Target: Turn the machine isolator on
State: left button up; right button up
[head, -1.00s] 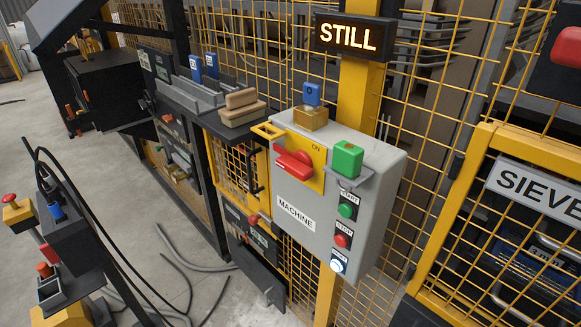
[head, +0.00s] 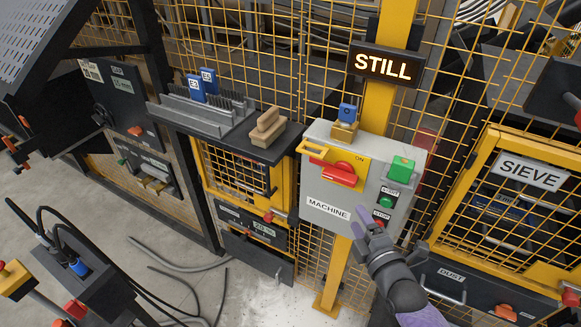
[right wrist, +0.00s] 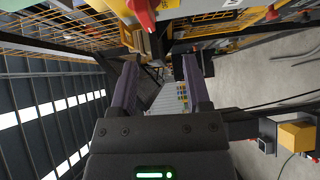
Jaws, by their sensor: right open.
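The machine isolator is a red rotary handle (head: 339,173) on a yellow plate (head: 318,158) marked ON, on the front of a grey box (head: 321,196) labelled MACHINE. The handle lies roughly level, slightly tilted. A yellow hasp sticks out at the plate's left. My right gripper (head: 366,222) is in front of the lower part of the box, below and right of the handle, and appears apart from it. In the right wrist view its two fingers (right wrist: 160,85) are spread with nothing between them. A red part (right wrist: 142,14) shows near the top there. My left gripper is out of view.
A green block (head: 401,169) sits at the box's right, above the start button (head: 386,202) and a partly covered red stop button. A brass padlock (head: 345,131) with a blue tag stands on top. A lit STILL sign (head: 386,67) hangs above. Yellow mesh fencing surrounds the box.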

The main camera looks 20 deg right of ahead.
aim_at(343, 183)
jog(key=shift+n+t, duration=0.3)
jog(key=w, duration=0.3)
jog(key=w+b, duration=0.1)
jog(key=w, duration=0.2)
jog(key=w+d+r+b, duration=0.1)
jog(key=w, duration=0.2)
jog(key=shift+d+r, duration=0.1)
jog(key=shift+w+d, duration=0.1)
jog(key=shift+w, duration=0.55)
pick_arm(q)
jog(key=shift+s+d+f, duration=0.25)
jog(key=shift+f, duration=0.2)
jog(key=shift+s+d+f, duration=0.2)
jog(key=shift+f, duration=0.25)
pick_arm(e)
jog(key=shift+r, duration=0.1)
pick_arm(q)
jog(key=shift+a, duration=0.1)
pick_arm(e)
jog(key=shift+c, duration=1.4)
grip_shut()
